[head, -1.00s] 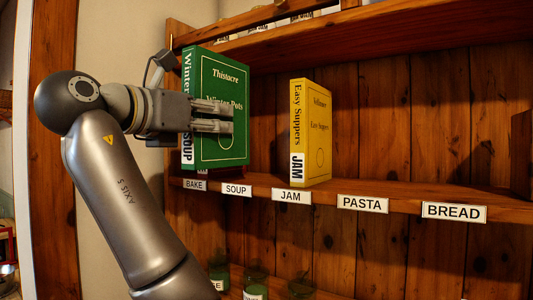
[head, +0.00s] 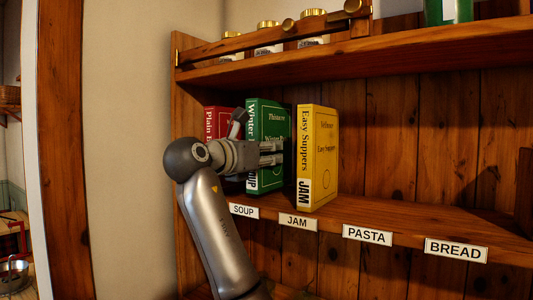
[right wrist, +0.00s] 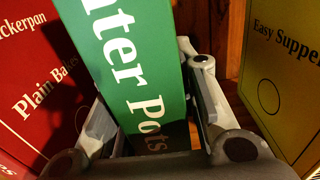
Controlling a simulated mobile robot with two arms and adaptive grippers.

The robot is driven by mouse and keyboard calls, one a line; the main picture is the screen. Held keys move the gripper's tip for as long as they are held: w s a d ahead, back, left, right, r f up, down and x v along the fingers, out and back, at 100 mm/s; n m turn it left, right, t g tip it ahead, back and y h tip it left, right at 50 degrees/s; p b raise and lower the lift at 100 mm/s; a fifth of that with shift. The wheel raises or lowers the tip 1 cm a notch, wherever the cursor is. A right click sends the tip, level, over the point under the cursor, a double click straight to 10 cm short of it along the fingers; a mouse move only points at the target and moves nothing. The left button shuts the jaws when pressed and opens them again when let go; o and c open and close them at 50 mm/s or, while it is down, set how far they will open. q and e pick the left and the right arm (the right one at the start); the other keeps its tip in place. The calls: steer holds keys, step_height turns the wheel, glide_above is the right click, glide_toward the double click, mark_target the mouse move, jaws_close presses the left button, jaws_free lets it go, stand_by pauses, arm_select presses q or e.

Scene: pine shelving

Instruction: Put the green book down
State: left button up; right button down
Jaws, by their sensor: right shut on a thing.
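The green book (head: 268,120), "Winter Pots" with a SOUP tag on its spine, stands upright on the middle shelf level, behind the SOUP label (head: 243,211). My right gripper (head: 283,153) is shut on it, with fingers along its sides. In the right wrist view the spine of the green book (right wrist: 130,60) shows between the fingers. Whether its bottom edge touches the shelf board I cannot tell, as my arm partly hides it. My left gripper is not in view.
A red book (head: 218,121) stands left of the green one, and a yellow book (head: 319,150) with a JAM tag stands to the right, behind the JAM label (head: 298,222). The shelf (head: 400,214) is bare above PASTA and BREAD. An upper shelf (head: 400,53) holds jars.

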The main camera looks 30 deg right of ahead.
steer(key=shift+f, duration=0.55)
steer(key=shift+d+f, duration=0.1)
steer(key=shift+f, duration=0.15)
steer(key=c, duration=1.1)
jaws_free()
steer(key=shift+a, duration=0.2)
